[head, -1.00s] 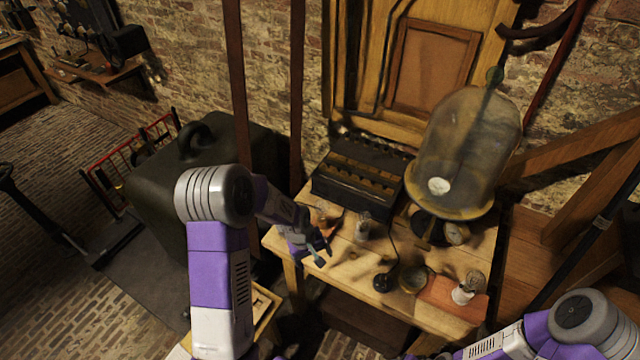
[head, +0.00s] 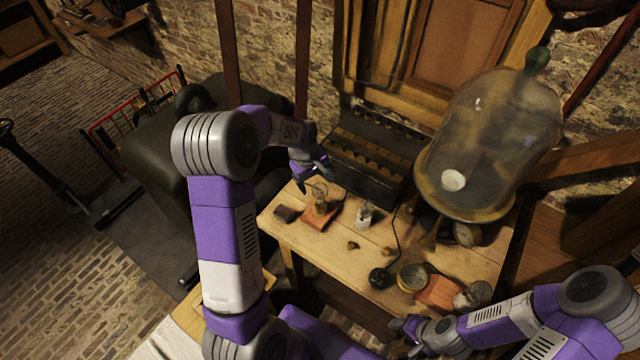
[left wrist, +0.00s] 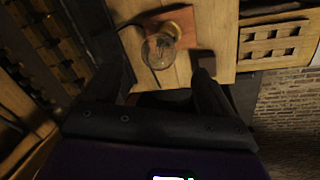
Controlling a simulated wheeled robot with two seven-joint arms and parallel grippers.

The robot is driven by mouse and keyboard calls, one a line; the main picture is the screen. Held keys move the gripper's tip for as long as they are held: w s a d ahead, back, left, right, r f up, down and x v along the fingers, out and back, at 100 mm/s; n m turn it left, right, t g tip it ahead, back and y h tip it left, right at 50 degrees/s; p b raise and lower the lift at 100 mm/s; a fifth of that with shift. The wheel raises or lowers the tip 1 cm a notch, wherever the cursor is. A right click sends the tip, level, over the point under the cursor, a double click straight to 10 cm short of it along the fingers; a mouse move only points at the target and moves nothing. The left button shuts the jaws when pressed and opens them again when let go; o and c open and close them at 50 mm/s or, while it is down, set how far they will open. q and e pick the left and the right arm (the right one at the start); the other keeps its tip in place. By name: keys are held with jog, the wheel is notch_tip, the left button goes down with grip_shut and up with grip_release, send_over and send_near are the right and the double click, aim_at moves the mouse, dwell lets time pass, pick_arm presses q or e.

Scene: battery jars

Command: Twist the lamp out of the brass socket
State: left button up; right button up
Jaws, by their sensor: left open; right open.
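The clear glass lamp (head: 320,190) stands in the brass socket (head: 321,206) on a small reddish board (head: 314,221) at the table's left end. In the left wrist view the lamp (left wrist: 160,51) shows end-on, with part of the brass socket (left wrist: 171,30) behind it. My left gripper (head: 313,173) is open and empty, just above and behind the lamp, apart from it. In the left wrist view its two fingers lie below the lamp in the picture, either side of its line. My right gripper (head: 410,330) is open and empty at the table's front edge.
A dark block (head: 285,214) lies left of the board. A small glass jar (head: 364,215) stands to its right. A black slotted box (head: 372,160) and a large glass dome (head: 495,140) stand behind. A second reddish board (head: 437,292) is at the right front.

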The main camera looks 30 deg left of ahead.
aim_at(319, 187)
pick_arm(q)
jog(key=b+x, duration=0.1)
jog(key=x, duration=0.2)
jog(key=shift+w+a+b, duration=0.1)
jog(key=shift+w+b, duration=0.1)
jog(key=shift+b, duration=0.1)
jog(key=shift+f, duration=0.3)
jog(key=x, duration=0.6)
jog(key=shift+f, duration=0.3)
pick_arm(e)
jog(key=f, duration=0.2)
jog(key=shift+w+f, duration=0.3)
jog(key=shift+f, duration=0.1)
pick_arm(q)
jog(key=c, duration=1.2)
jog(key=shift+n, duration=1)
jog(key=shift+c, duration=0.2)
jog(key=n+y, duration=0.1)
jog(key=n, duration=0.2)
jog(key=shift+r+p, duration=0.15)
jog(key=shift+p, duration=0.15)
jog(key=shift+a+n, duration=0.15)
jog(key=shift+n, duration=0.55)
pick_arm(e)
jog(key=shift+r, duration=0.55)
